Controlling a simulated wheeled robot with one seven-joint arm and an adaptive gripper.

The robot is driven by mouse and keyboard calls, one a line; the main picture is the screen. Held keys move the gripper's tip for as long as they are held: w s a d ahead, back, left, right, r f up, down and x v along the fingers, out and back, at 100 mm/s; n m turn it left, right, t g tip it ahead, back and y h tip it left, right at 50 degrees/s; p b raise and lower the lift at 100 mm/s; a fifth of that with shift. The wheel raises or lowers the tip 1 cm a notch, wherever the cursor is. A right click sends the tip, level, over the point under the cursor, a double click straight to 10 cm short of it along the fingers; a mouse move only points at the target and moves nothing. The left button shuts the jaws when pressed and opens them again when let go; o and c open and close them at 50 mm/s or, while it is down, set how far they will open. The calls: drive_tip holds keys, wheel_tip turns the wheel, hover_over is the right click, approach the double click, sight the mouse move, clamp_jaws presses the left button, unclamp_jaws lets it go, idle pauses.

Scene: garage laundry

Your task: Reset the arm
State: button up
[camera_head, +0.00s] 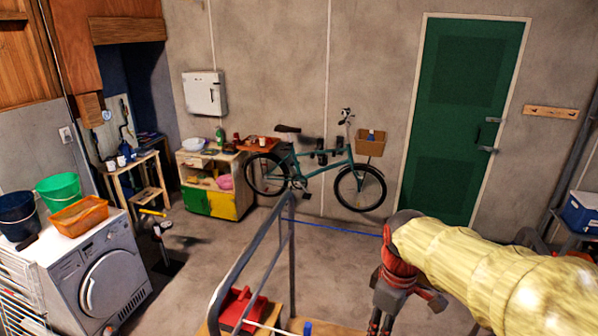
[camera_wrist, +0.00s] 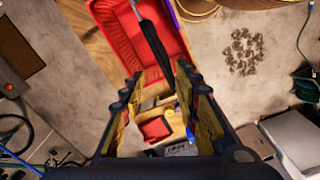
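My arm, in a pale yellow sleeve, reaches in from the right of the head view. My gripper (camera_head: 380,326) hangs from its red and grey wrist at the bottom edge, with the fingertips cut off. In the wrist view my gripper (camera_wrist: 161,88) is open, its two dark fingers with yellow pads standing apart. I see nothing held between them. Through the gap, a wooden surface with a small red object (camera_wrist: 156,128) and other small items shows below.
A red crate (camera_wrist: 124,38) lies beyond the fingertips. A grey metal rail (camera_head: 241,262) stands left of my arm. The floor before the green door (camera_head: 462,110) looks partly clear.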

drive_tip(key=s+f+m+t+b, duration=0.2)
drive_tip(key=s+f+m+b, duration=0.3)
drive_tip(key=b, duration=0.7)
drive_tip(key=s+f+m+t+b, duration=0.3)
drive_tip(key=s+f+b, duration=0.5)
drive_tip(key=f+b, duration=0.4)
drive_tip(key=shift+s+f+m, duration=0.4)
drive_tip(key=shift+f+m, duration=0.05)
drive_tip(key=shift+m, duration=0.45)
